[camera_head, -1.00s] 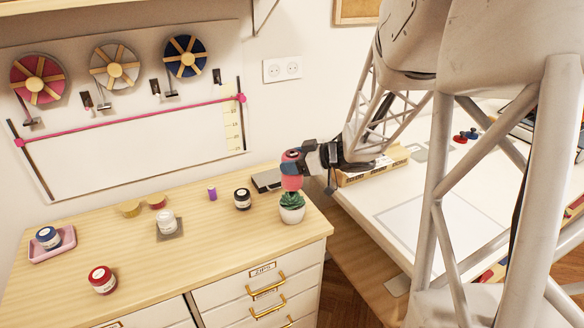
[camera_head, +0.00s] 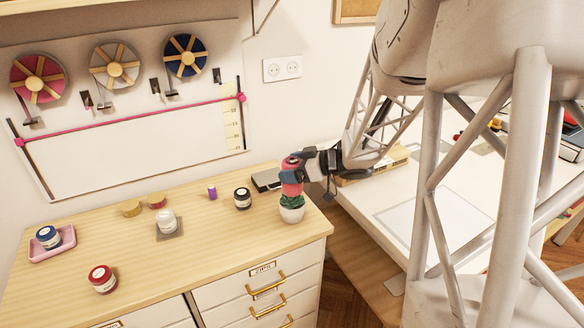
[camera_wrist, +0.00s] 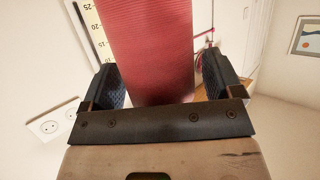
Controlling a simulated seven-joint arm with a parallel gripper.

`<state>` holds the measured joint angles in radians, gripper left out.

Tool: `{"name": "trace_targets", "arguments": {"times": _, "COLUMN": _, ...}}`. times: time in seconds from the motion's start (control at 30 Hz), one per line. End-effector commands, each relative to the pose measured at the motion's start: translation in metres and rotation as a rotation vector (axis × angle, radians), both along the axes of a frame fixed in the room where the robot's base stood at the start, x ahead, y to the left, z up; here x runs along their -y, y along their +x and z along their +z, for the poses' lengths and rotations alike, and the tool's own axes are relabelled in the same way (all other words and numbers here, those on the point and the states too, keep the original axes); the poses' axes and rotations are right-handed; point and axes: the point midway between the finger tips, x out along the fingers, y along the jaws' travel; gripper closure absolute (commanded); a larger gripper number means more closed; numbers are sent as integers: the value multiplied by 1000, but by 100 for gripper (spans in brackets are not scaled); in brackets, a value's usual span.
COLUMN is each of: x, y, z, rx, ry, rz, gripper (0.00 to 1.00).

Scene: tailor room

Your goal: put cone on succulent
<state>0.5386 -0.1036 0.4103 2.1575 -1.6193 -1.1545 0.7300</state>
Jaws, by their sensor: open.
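The cone (camera_head: 291,188) is a pinkish-red thread cone, upright on top of the succulent (camera_head: 291,203), a green plant in a small white pot at the right end of the wooden dresser top. In the wrist view the ribbed red cone (camera_wrist: 148,45) fills the space between the fingers. My gripper (camera_head: 297,173) is around the upper part of the cone with its jaws open. In the wrist view, gaps show between the cone and the dark finger pads. The cone's contact with the leaves is partly hard to see.
On the dresser top (camera_head: 130,250) stand a black-lidded jar (camera_head: 242,199), a purple spool (camera_head: 212,192), a white jar (camera_head: 167,222), a red jar (camera_head: 102,280) and a blue jar on a pink tray (camera_head: 67,247). A dark flat box (camera_head: 266,181) lies behind the succulent.

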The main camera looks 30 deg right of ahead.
Motion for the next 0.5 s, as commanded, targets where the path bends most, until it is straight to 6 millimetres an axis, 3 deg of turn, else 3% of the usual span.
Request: {"name": "trace_targets", "arguments": {"times": 0.5, "x": 9, "y": -8, "z": 8, "rx": 1, "ry": 0, "rz": 0, "gripper": 15}}
